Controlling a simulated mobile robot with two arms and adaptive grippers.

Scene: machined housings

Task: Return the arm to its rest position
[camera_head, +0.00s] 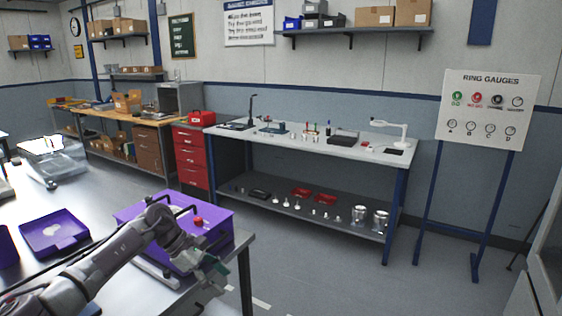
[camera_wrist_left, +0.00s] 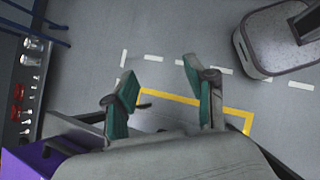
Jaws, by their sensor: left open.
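My left gripper (camera_head: 212,274) is at the end of the arm coming in from the lower left in the head view. It hangs just past the right edge of the near table, over the floor, in front of the purple box. In the left wrist view its two green-padded fingers (camera_wrist_left: 160,98) are spread apart with only grey floor and a yellow floor line between them. It holds nothing. My right gripper shows in neither view.
A purple box (camera_head: 215,222) with a red knob stands at the corner of the near metal table (camera_head: 97,188), close to my arm. A purple tray (camera_head: 52,247) lies left. A workbench (camera_head: 350,149) and a ring gauge board (camera_head: 488,112) stand behind; floor between is clear.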

